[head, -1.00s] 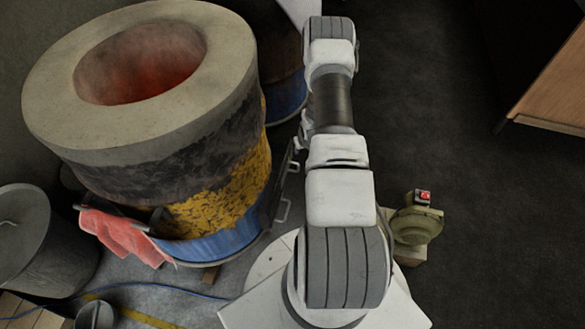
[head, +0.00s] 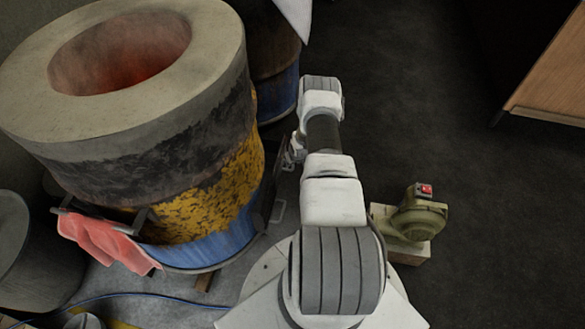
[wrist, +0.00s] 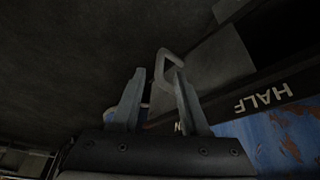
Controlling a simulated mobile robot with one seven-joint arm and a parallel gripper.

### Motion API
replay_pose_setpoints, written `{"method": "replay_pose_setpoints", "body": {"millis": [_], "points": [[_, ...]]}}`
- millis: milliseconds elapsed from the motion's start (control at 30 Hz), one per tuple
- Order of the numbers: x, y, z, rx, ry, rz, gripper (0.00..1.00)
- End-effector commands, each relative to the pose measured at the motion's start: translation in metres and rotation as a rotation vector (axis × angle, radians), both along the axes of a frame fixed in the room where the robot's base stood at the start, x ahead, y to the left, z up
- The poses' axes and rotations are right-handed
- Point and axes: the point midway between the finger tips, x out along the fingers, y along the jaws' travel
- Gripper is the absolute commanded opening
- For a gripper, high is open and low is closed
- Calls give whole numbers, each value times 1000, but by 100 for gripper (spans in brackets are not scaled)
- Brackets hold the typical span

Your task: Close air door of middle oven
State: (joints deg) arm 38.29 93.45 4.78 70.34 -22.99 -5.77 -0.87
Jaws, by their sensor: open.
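A large barrel oven (head: 215,185), with a thick pale rim, a glowing opening and a blue lower band, stands at the left of the head view. A dark metal panel with a small grey handle (head: 279,211) is on its right side, low down. In the wrist view a bent grey handle (wrist: 169,58) stands just beyond my gripper (wrist: 158,84), near the right fingertip. The fingers are apart, with nothing clearly held. A dark strip (wrist: 270,97) reads "HALF" upside down over blue, worn metal. In the head view my arm mostly hides the gripper beside the oven.
A second blue-based barrel (head: 282,95) stands behind the oven. A green blower (head: 418,217) with a red switch stands right of my base. A red cloth (head: 100,245) hangs on the oven's front bar. Dark floor at the right is clear up to a wooden cabinet (head: 552,90).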

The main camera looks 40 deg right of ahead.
Motion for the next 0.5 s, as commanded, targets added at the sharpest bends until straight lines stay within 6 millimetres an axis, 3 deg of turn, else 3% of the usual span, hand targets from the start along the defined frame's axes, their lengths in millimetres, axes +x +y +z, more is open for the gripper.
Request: {"method": "replay_pose_setpoints", "body": {"millis": [33,200,500], "points": [[3,-1,-13,0,0,-1,45],[10,-4,-30,0,0,-1,45],[14,-5,-36,0,0,0,45]]}}
